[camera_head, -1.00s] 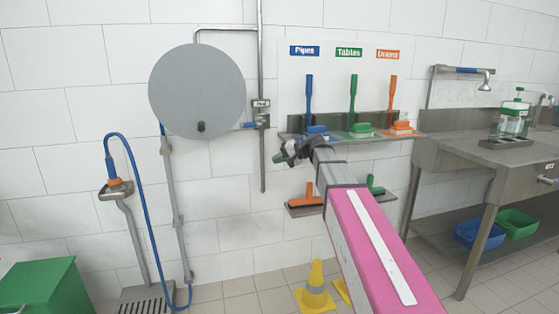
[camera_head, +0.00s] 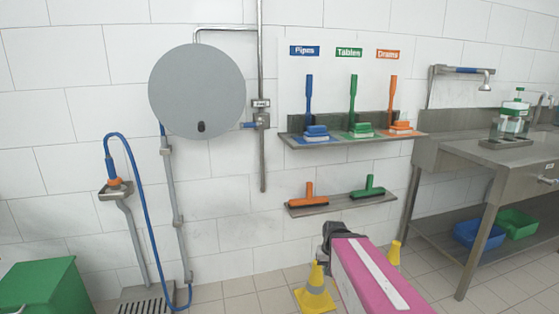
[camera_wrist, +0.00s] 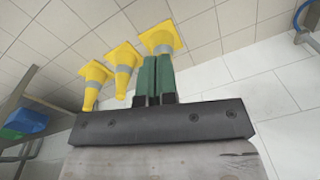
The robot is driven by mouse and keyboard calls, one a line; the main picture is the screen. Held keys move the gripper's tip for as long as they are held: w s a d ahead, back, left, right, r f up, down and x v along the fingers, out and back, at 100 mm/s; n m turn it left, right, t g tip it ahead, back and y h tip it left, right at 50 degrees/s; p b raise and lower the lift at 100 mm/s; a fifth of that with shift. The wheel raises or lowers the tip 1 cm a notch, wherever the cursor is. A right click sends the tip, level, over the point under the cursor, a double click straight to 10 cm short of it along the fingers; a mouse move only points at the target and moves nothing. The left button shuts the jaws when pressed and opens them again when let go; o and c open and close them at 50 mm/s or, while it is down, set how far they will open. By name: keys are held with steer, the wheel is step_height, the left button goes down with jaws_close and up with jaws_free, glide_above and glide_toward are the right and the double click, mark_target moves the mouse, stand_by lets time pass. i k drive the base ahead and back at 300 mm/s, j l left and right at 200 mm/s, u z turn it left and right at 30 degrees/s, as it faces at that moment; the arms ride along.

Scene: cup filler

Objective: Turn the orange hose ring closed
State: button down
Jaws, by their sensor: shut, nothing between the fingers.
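The orange hose ring (camera_head: 114,182) sits at the bottom of the blue spray handle (camera_head: 110,168), just above a grey metal holder (camera_head: 117,191) on the left side of the head view. How far the ring is turned is too small to tell. The blue hose (camera_head: 146,225) loops up from the handle and down to the floor. My gripper (camera_wrist: 157,78) shows in the wrist view with its two green fingers shut together and empty. In the head view my arm is low, right of centre, well apart from the ring, and the fingers cannot be made out.
Yellow cones (camera_head: 315,292) stand on the floor around my arm; three show in the wrist view. A brush shelf (camera_head: 345,139) and a lower squeegee shelf (camera_head: 330,207) are on the wall. A steel table (camera_head: 470,150) stands right, a green bin (camera_head: 42,288) left.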

mark_target(118, 181)
steer(key=u, duration=1.7)
